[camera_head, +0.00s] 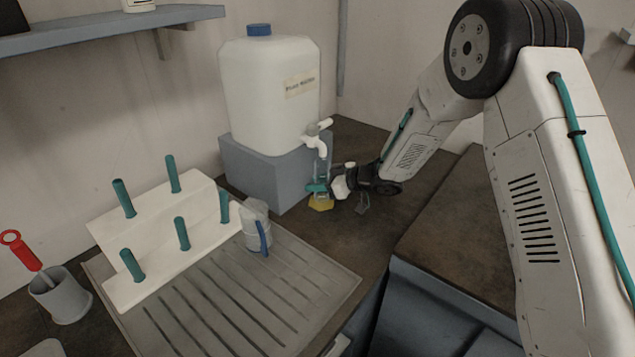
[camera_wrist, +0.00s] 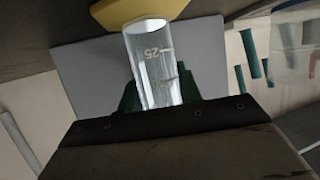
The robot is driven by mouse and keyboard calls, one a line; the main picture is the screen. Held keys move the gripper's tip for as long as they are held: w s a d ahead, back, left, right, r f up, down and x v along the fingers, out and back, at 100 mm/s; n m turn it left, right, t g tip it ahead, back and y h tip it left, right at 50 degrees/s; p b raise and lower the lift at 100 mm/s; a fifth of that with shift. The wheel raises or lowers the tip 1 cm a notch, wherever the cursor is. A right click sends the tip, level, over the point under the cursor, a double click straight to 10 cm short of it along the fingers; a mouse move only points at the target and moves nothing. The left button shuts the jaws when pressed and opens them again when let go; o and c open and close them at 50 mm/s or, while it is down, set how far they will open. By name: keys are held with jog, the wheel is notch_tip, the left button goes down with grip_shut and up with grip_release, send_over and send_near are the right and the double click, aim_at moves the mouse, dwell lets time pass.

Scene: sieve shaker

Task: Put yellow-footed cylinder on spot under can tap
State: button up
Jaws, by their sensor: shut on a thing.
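The yellow-footed cylinder is a clear graduated tube with a yellow foot (camera_head: 321,203). It stands upright, directly in front of the grey block, with its top just below the can tap (camera_head: 317,144). My gripper (camera_head: 318,187) is shut on the cylinder's tube. In the wrist view the clear tube (camera_wrist: 152,65) with white marks sits between the green fingertips (camera_wrist: 157,92), and its yellow foot is at the top edge. The foot appears at or very near the dark counter; I cannot tell whether it touches. The spot itself is not visible.
The white can (camera_head: 268,95) with a blue cap rests on the grey block (camera_head: 270,178). A white peg rack (camera_head: 165,235) and a clear jug (camera_head: 256,228) stand on the grooved drainer (camera_head: 335,285) at left. A grey cup (camera_head: 62,297) holds a red-handled tool.

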jog(key=o, duration=0.8)
